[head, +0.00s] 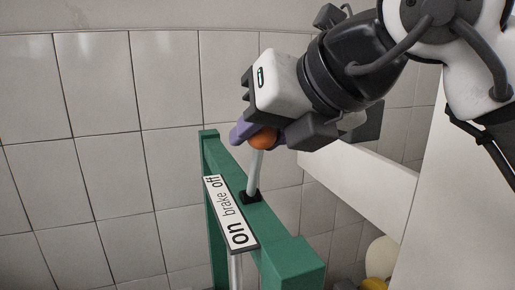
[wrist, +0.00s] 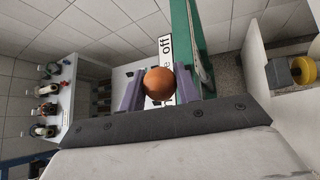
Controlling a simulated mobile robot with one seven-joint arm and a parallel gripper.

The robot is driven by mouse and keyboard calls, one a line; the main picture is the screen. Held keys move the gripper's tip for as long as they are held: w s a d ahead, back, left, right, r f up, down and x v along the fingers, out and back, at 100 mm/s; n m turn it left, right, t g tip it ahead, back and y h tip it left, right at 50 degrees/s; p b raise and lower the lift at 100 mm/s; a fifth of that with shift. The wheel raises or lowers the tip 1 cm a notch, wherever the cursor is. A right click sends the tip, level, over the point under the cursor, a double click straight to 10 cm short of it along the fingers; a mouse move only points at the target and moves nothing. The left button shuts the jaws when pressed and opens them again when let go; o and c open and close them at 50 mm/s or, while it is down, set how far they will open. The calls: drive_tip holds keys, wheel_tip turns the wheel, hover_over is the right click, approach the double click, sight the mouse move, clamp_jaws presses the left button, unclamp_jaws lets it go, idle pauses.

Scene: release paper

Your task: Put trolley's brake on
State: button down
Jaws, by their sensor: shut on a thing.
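The brake lever is a pale rod (head: 256,165) with an orange ball knob (head: 263,138), rising from a dark slot in the trolley's green top bar (head: 275,235). A white label (head: 229,212) beside it reads "on brake off", with "on" at the near end and "off" at the far end. The rod stands nearly upright, its base beside the "brake"/"off" part. My gripper (head: 260,134) is shut on the orange knob, coming from the upper right. In the wrist view the knob (wrist: 158,83) sits between the two purple fingers, which partly cover the label.
A tiled wall (head: 100,150) stands behind the trolley. A white panel (head: 355,190) lies to the right, below my arm. In the wrist view, a white rack (wrist: 62,105) with several bottles is at the left, and a yellow item (wrist: 303,69) is at the right.

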drive_tip(key=shift+s+f, duration=0.2)
idle(0.4)
drive_tip(key=c, duration=1)
unclamp_jaws()
drive_tip(key=shift+w, duration=0.1)
drive_tip(key=shift+r, duration=0.1)
drive_tip(key=v, duration=1.3)
drive_tip(key=shift+s+d+b, duration=0.25)
drive_tip(key=shift+s+b, duration=0.15)
drive_tip(key=shift+s, duration=0.05)
